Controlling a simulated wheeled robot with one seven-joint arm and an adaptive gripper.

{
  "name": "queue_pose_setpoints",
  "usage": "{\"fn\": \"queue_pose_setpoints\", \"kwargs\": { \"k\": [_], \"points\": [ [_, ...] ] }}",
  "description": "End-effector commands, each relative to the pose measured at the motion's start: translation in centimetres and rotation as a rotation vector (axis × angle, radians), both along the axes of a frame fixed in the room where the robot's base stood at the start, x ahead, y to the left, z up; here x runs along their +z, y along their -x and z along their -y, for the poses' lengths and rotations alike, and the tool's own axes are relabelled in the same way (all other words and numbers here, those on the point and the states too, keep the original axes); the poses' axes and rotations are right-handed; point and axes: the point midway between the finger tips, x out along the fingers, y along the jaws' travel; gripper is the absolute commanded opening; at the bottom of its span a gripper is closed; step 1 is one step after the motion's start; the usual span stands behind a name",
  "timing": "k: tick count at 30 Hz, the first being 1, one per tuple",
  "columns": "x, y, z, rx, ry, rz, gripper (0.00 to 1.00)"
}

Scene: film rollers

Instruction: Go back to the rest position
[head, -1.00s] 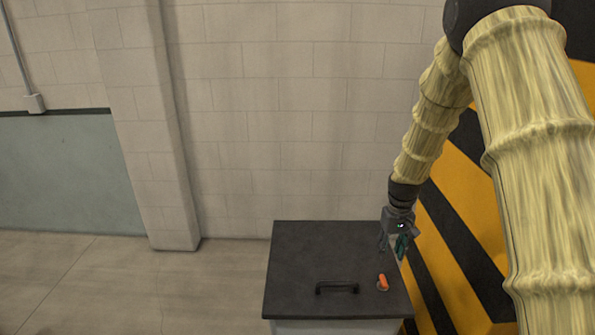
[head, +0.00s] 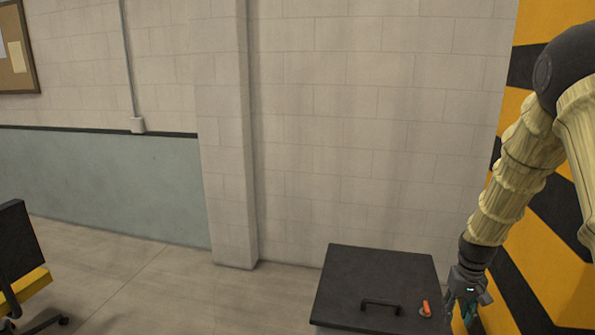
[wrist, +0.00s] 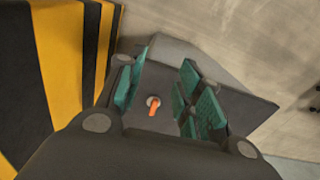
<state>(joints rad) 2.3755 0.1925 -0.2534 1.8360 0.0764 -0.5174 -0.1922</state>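My gripper (head: 467,312) hangs at the right edge of a dark-topped cabinet (head: 350,268) in the head view. In the wrist view my gripper (wrist: 155,92) has its teal finger pads wide apart with nothing between them at the pads. The cabinet's dark top (wrist: 165,75) lies beyond the fingers there. An orange knob or switch (head: 425,308) sits on the top near its right side, and it also shows in the gap between the fingers in the wrist view (wrist: 153,104). It is apart from the fingers.
A black handle (head: 381,304) is on the cabinet top. A yellow-and-black striped panel (head: 520,245) stands close on the right. A chair (head: 20,265) is at the far left. A wall pillar (head: 226,150) stands behind; the floor (head: 170,285) left of the cabinet is clear.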

Motion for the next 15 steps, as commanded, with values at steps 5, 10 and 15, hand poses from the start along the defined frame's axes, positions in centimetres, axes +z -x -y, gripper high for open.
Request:
{"fn": "queue_pose_setpoints", "kwargs": {
  "k": [5,10,15],
  "points": [
    [-3.0,1.5,-0.9,0.006,0.011,-0.008,0.36],
    [-6.1,3.1,-2.2,0.016,0.022,-0.011,0.36],
    [-10.0,5.5,-4.0,0.031,0.036,-0.015,0.36]
  ]
}}
